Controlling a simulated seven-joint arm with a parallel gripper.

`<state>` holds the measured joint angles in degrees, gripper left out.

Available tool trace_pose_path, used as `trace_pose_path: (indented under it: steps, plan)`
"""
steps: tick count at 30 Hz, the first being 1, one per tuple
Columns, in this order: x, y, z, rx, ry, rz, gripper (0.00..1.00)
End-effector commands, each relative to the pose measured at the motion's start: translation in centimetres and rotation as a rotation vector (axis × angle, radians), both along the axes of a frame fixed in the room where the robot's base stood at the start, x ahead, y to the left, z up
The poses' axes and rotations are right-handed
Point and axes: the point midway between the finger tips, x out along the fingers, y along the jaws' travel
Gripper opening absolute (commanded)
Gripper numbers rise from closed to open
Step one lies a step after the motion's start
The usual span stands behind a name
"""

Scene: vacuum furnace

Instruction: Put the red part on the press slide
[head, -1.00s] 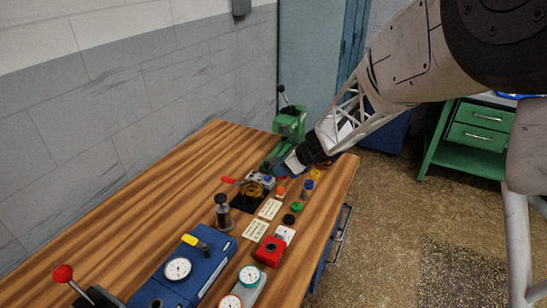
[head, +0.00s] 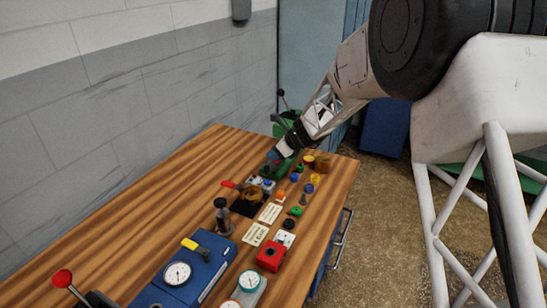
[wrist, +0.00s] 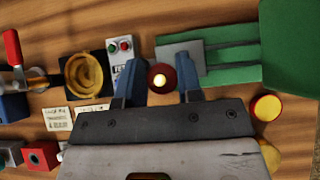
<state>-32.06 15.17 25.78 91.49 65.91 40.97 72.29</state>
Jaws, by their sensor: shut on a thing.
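The red part (wrist: 162,78) is round, with a bright spot at its middle, and sits between my fingertips in the wrist view. My gripper (wrist: 160,88) is shut on it. The green press (head: 290,127) stands at the far end of the bench, with my gripper (head: 277,158) just in front of it. The red part overlaps this plate's lower left corner in the picture. I cannot tell the height between them.
A control box with buttons (wrist: 121,60) and a brown round dish (wrist: 84,74) lie left of my fingers. A red-and-yellow round piece (wrist: 267,107) is at right. Several small coloured parts, cards and gauges line the wooden bench (head: 150,215).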

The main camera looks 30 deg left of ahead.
Motion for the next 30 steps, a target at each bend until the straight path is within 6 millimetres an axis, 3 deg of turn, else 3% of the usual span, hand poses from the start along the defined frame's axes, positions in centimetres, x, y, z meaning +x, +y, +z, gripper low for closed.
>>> trace_pose_path:
  steps: [9,22,30]
  plan:
    - [2.2,1.7,-0.3,-0.001,0.0,0.001,0.06]
    - [2.3,1.8,-0.4,0.0,0.0,0.001,0.06]
    - [2.3,1.8,-2.8,0.0,0.0,0.001,0.06]
